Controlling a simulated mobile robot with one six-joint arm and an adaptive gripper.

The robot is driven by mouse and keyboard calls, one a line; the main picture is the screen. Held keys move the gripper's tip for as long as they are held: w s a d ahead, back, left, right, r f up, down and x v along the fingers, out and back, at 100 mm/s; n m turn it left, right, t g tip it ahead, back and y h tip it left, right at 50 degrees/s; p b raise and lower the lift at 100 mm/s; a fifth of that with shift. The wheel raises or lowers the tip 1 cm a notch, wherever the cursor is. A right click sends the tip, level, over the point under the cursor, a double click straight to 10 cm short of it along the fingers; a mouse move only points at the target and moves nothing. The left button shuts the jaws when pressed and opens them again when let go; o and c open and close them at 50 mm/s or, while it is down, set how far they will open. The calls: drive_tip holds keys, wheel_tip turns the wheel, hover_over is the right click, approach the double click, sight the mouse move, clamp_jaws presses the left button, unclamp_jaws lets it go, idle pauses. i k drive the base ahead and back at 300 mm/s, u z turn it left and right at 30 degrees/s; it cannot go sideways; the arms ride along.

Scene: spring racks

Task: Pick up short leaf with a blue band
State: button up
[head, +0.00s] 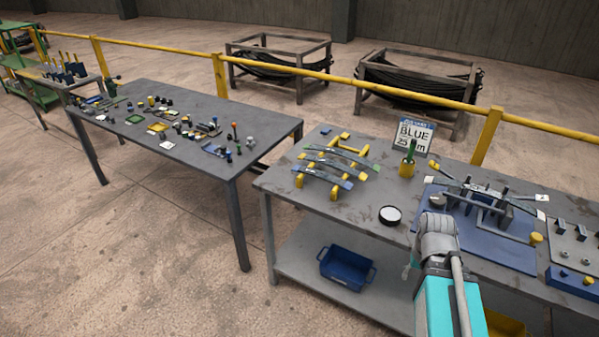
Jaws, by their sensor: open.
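Several curved grey steel leaves lie across a yellow rack (302,181) on the near workbench. The front leaf (328,177) has a blue patch near its right end. Another leaf (343,161) behind it shows a greenish right end. Small blue marks also show near the rear leaf (350,151). At this size I cannot tell which leaf is the short one with a blue band. My gripper (411,266) is at the end of my grey and teal arm, at the bench's front edge, right of the rack. It is apart from the leaves, open and empty; its fingers are mostly hidden.
A sign reading "BLUE" (414,135) stands behind a yellow pot (407,169). A round white-topped container (390,215) sits between rack and arm. A blue fixture plate (507,247) is at right. A blue bin (346,268) is on the lower shelf. Another table (150,90) holds small parts.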

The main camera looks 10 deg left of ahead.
sight(347, 185)
drive_tip(key=u, duration=0.45)
drive_tip(key=i, duration=0.95)
drive_tip(key=u, duration=0.2)
